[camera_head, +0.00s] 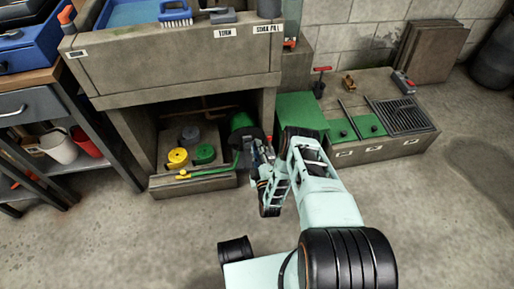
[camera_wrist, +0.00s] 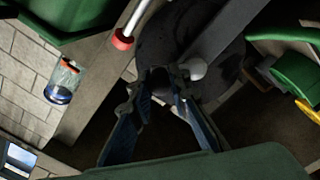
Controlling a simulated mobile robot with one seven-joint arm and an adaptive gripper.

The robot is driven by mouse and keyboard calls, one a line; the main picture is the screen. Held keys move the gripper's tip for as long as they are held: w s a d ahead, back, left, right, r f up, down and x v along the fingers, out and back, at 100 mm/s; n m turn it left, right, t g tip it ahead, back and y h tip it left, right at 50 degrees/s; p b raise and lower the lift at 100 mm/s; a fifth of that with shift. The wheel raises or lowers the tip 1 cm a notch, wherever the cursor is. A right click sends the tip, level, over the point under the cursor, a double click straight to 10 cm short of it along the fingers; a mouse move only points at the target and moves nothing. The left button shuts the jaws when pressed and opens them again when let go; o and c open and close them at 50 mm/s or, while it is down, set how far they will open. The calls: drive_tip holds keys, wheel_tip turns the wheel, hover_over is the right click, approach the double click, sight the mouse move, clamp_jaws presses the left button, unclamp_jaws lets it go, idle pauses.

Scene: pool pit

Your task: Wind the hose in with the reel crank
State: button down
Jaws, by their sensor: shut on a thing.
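The hose reel (camera_head: 241,124) is a green drum with a dark side disc, in the recess under the concrete basin. Its dark round side (camera_wrist: 165,40) fills the upper middle of the wrist view. A green hose (camera_head: 212,172) runs from the reel to the left along the ledge and ends in a yellow nozzle (camera_head: 183,176). My gripper (camera_head: 260,157) is at the reel's right side. In the wrist view its fingers (camera_wrist: 166,78) are closed at the crank, by a grey bar (camera_wrist: 222,32) and a pale knob (camera_wrist: 196,69). The gripped handle is mostly hidden by the fingers.
A green box (camera_head: 301,113) stands close on the right, beside a low concrete block with a grate (camera_head: 402,115). The basin's front wall (camera_head: 175,84) overhangs the recess. The floor in front is open.

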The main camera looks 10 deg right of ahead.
idle(0.3)
drive_tip(key=m, duration=0.1)
drive_tip(key=f+m, duration=0.1)
drive_tip(key=shift+d+m, duration=0.35)
drive_tip(key=shift+m, duration=0.05)
drive_tip(key=shift+w+d+f+m, duration=0.1)
drive_tip(key=shift+f+m, duration=0.55)
drive_tip(key=shift+m, duration=1.1)
drive_tip(key=shift+a+f+m, duration=0.1)
drive_tip(key=shift+f+m, duration=0.5)
drive_tip(key=shift+m, duration=1.2)
drive_tip(key=shift+w+d+f+m, duration=0.1)
drive_tip(key=shift+f+m, duration=0.55)
drive_tip(key=shift+m, duration=1.1)
drive_tip(key=c, duration=1.8)
unclamp_jaws()
drive_tip(key=shift+s+f, duration=0.1)
drive_tip(key=shift+s, duration=0.05)
